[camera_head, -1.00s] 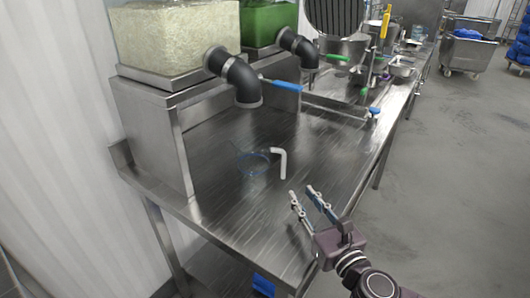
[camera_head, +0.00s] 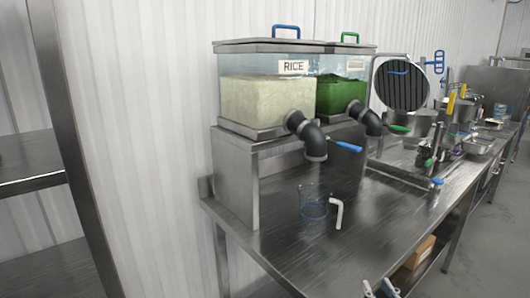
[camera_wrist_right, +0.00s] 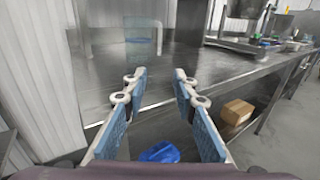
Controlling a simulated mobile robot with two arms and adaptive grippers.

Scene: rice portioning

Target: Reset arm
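My right gripper (camera_head: 380,289) shows only by its fingertips at the bottom edge of the head view, in front of the steel table. In the right wrist view the right gripper (camera_wrist_right: 160,88) is open, its two blue-padded fingers apart with nothing between them. A clear measuring jug (camera_head: 314,207) with a blue-marked body and a white handle (camera_head: 337,213) stands on the table below the rice dispenser's spout. The jug also shows in the right wrist view (camera_wrist_right: 140,42), beyond the fingers and apart from them. My left gripper is in neither view.
The rice dispenser (camera_head: 262,103) and a green-filled dispenser (camera_head: 338,97) stand on a steel stand at the table's back. The steel table (camera_head: 275,240) has free room around the jug. A cardboard box (camera_head: 419,252) lies on the lower shelf. A steel rack (camera_head: 75,150) stands at left.

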